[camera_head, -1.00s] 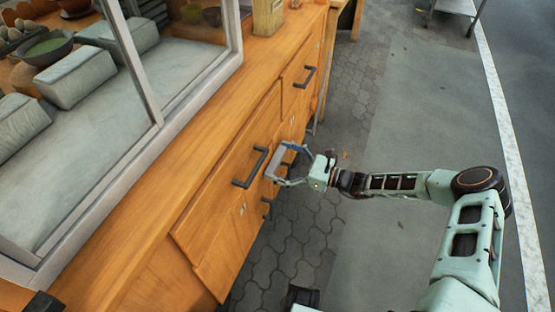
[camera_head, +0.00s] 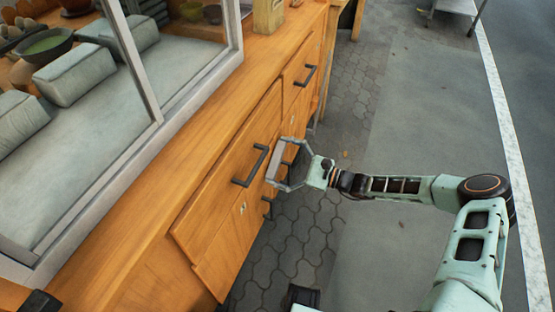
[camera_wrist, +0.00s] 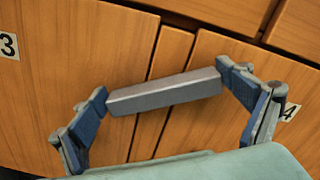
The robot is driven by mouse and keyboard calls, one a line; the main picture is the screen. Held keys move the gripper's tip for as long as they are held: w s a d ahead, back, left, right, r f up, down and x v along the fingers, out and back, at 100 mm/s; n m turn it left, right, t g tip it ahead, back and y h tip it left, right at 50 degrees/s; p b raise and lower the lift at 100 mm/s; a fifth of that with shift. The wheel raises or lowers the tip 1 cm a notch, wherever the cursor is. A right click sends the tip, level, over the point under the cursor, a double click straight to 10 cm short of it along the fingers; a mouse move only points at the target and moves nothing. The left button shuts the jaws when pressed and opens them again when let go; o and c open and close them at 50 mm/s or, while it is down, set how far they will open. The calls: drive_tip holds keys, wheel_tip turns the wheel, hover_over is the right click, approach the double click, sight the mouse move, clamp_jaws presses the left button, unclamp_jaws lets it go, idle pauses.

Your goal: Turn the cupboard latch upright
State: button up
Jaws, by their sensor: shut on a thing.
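The latch (camera_wrist: 165,93) is a grey bar lying across the gap between two cupboard doors in the wrist view. It lies nearer to level than upright, with its right end a little higher. My gripper (camera_wrist: 161,86) is shut on it, one blue finger pad at each end of the bar. In the head view my gripper (camera_head: 279,162) is at the front of the wooden cupboard, its fingers around the bar. The latch's mount behind the bar is hidden.
Door labels 3 (camera_wrist: 9,46) and 4 (camera_wrist: 290,112) flank the latch. Dark drawer handles (camera_head: 251,166) and (camera_head: 306,76) stick out close to my gripper. A glass case stands on the countertop (camera_head: 185,125). The paved floor (camera_head: 345,230) to the right is open.

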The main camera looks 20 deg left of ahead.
drive_tip(key=n, duration=0.4)
drive_tip(key=n+b, duration=0.1)
drive_tip(key=n, duration=0.1)
drive_tip(key=shift+s+f, duration=0.2)
drive_tip(key=shift+f, duration=0.1)
drive_tip(key=n, duration=0.2)
drive_tip(key=n+b, duration=0.1)
drive_tip(key=n, duration=0.2)
drive_tip(key=shift+f+n, duration=0.25)
drive_tip(key=shift+n, duration=0.15)
drive_tip(key=o, duration=0.8)
drive_tip(key=shift+s, duration=0.1)
drive_tip(key=d, duration=0.8)
drive_tip(key=s+d, duration=0.1)
drive_tip(key=d, duration=0.3)
